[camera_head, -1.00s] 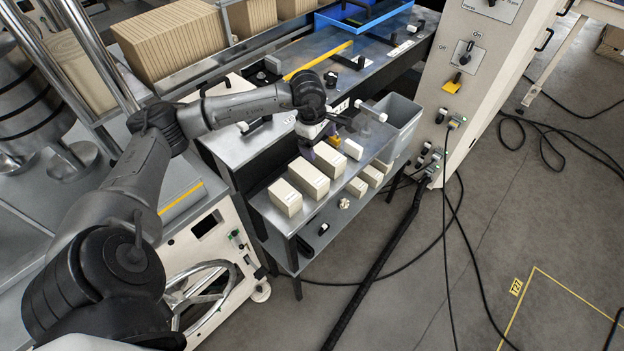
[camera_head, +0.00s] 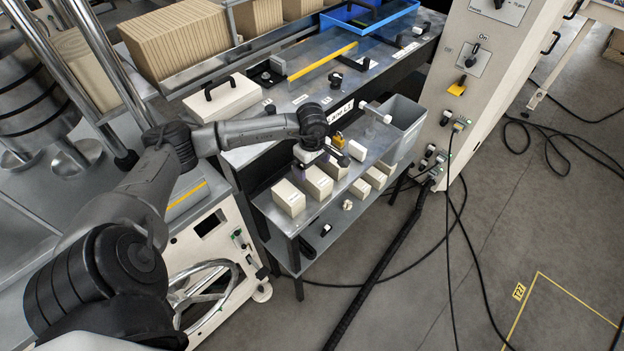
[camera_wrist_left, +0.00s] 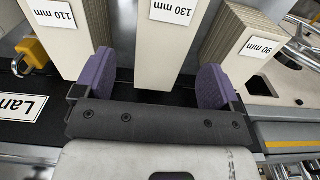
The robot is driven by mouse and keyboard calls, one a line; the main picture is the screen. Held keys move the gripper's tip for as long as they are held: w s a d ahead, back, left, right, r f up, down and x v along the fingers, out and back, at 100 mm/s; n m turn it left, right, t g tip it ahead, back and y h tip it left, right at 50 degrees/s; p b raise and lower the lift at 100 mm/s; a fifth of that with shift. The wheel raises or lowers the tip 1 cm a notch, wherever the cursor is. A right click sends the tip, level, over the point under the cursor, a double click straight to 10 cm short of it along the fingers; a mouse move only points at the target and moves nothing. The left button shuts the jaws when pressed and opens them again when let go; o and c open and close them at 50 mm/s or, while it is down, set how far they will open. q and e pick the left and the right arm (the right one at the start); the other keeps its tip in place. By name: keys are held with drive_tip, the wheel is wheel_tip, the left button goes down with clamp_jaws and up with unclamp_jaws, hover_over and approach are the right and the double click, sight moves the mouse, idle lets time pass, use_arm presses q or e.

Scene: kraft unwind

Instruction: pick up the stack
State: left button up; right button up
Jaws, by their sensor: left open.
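Several pale kraft stacks stand on the lower steel shelf in the head view. In the left wrist view, a stack labelled 130 mm (camera_wrist_left: 165,45) is in the middle, with 110 mm (camera_wrist_left: 60,35) to its left and 90 mm (camera_wrist_left: 240,45) to its right. My left gripper (camera_head: 308,166) is at the back of the stack row in the head view. Its two purple fingers (camera_wrist_left: 158,82) are open, one on each side of the 130 mm stack in the picture, with gaps on both sides. I cannot tell how far they overlap it in depth. My right gripper is not in view.
The steel bench (camera_head: 300,85) rises behind the shelf, with a lidded box (camera_head: 222,97) on it. A grey bin (camera_head: 403,118) stands at the shelf's right end. A yellow padlock-like part (camera_wrist_left: 32,52) is near the 110 mm stack.

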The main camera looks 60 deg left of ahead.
sight(312, 172)
use_arm(q)
drive_tip(key=shift+s+d+f, duration=0.1)
drive_tip(key=shift+f, duration=2.5)
drive_tip(key=c, duration=1.1)
drive_tip(key=shift+r, duration=0.15)
